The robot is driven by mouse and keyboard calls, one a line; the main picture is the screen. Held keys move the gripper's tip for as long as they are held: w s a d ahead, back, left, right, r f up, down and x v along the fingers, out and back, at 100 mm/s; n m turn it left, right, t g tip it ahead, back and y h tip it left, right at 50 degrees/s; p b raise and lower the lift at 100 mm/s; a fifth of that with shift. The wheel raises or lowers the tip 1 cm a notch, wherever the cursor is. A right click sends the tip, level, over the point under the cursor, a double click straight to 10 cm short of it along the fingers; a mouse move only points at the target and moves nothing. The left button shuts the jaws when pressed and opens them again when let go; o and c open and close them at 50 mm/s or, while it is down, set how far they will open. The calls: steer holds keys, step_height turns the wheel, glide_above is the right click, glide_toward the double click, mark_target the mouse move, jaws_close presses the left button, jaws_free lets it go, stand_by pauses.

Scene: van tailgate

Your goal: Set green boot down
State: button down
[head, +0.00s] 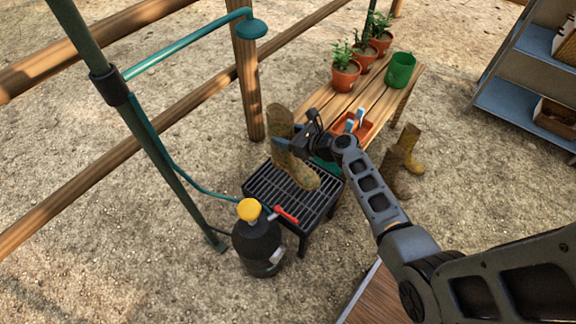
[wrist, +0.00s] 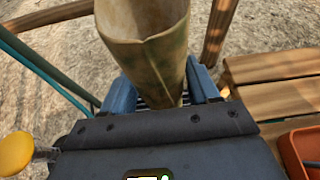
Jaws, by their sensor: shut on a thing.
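A tall muddy olive-green boot (head: 280,121) stands upright over the black slatted grate stand (head: 262,188), with its toe toward the lower right. My gripper (head: 290,146) is shut on the boot's shaft from the right side. In the wrist view the boot's open top (wrist: 148,35) rises between my two blue fingers (wrist: 162,92). The sole is at or just above the slats; I cannot tell whether it touches. The far side of the boot is hidden.
A black tank with a yellow knob (head: 249,210) and a red-handled tool (head: 286,214) are at the grate's front. A green shower pipe (head: 150,150) stands left. A wooden bench (head: 330,98) holds potted plants, a green bucket (head: 400,70) and an orange tray (head: 368,130).

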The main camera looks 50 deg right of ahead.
steer(key=shift+f+b, duration=1.55)
steer(key=shift+f, duration=2.1)
steer(key=shift+c, duration=1.3)
jaws_free()
steer(key=shift+s+r, duration=0.1)
steer(key=shift+r, duration=0.1)
steer(key=p+v, duration=0.3)
steer(key=v, duration=0.8)
steer(key=shift+s+p, duration=0.4)
